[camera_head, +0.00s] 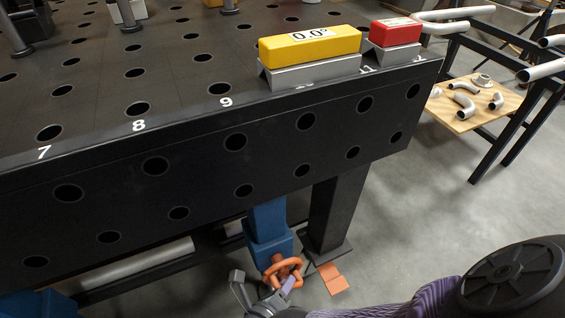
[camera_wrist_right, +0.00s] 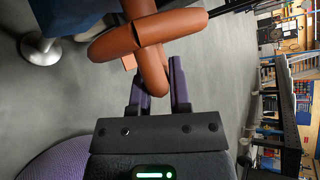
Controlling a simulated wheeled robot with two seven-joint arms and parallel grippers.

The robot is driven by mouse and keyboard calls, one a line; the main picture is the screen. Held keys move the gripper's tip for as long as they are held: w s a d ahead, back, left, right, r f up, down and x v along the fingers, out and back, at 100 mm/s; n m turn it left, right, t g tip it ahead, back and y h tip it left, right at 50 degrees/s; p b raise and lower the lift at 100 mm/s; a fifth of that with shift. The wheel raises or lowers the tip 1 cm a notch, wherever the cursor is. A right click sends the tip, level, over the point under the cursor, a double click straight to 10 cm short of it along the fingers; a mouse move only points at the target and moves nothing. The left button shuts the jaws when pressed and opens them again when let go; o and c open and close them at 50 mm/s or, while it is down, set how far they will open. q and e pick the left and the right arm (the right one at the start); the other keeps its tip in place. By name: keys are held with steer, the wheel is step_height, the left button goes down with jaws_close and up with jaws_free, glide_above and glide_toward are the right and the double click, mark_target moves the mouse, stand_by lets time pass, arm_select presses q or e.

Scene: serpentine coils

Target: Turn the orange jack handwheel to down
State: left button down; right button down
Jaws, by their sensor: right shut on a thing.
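The orange jack handwheel (camera_head: 284,268) is at the foot of the blue jack (camera_head: 268,222), under the front edge of the black table. In the right wrist view the orange handwheel (camera_wrist_right: 135,40) fills the top middle, with thick rounded rim and spokes. My right gripper (camera_head: 270,288) is low at the wheel. In the wrist view the purple fingers of my right gripper (camera_wrist_right: 161,78) stand on either side of one orange part and are shut on it. The wheel's far side is partly cut off there. My left gripper is not in view.
The black table (camera_head: 120,185) with numbered holes overhangs the jack. A yellow block (camera_head: 310,46) reading 0.0° and a red block (camera_head: 394,32) sit at its edge. A black leg (camera_head: 335,205) stands beside the jack. Open grey floor (camera_head: 420,210) lies to the right.

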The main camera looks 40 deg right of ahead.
steer(key=f+n+h+b, duration=0.1)
steer(key=h+b, duration=0.1)
steer(key=b, duration=0.1)
steer(key=shift+a+f, duration=0.1)
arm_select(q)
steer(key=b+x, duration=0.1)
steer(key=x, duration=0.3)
arm_select(e)
steer(key=shift+t+h, duration=0.3)
steer(key=shift+h, duration=0.1)
steer(key=n+h+b, duration=0.1)
steer(key=h+b, duration=0.1)
steer(key=b, duration=0.1)
steer(key=shift+n, duration=0.4)
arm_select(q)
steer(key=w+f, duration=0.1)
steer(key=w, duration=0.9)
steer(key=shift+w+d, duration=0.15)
arm_select(e)
steer(key=shift+t+h, duration=0.3)
steer(key=c, duration=0.6)
jaws_free()
